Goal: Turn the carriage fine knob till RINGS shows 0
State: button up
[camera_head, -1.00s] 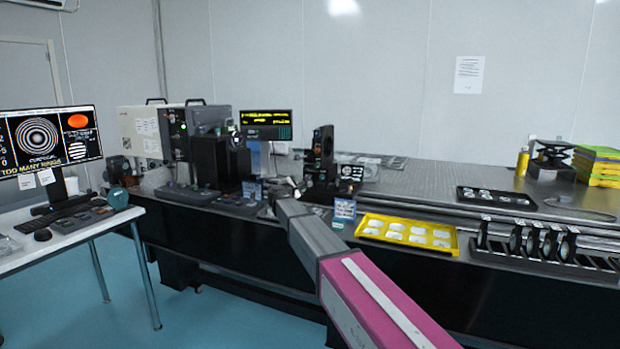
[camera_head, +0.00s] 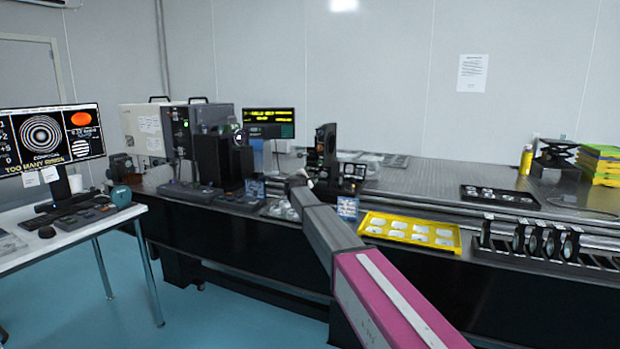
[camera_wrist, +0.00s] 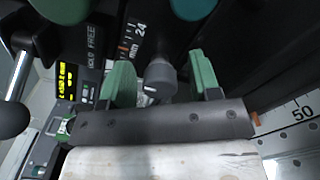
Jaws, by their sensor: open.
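In the wrist view a dark grey round knob (camera_wrist: 160,80) with a white mark sits between the green-tipped fingers of my open gripper (camera_wrist: 161,85). I cannot tell whether either finger touches it. A scale strip marked 24 (camera_wrist: 137,40) is just beyond the knob, and a label reads HOLD FREE (camera_wrist: 91,45). In the head view the carriage (camera_head: 325,150) stands on the table's rail, with the end of my arm at its front. The monitor (camera_head: 50,138) shows concentric rings, CONFOCAL and TOO MANY RINGS. A RINGS number is too small to read.
A lever with a black ball end (camera_wrist: 12,115) is at the wrist view's left. A yellow tray (camera_head: 410,230) and lens holders (camera_head: 530,240) lie right of my arm.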

jog(key=c, duration=0.9)
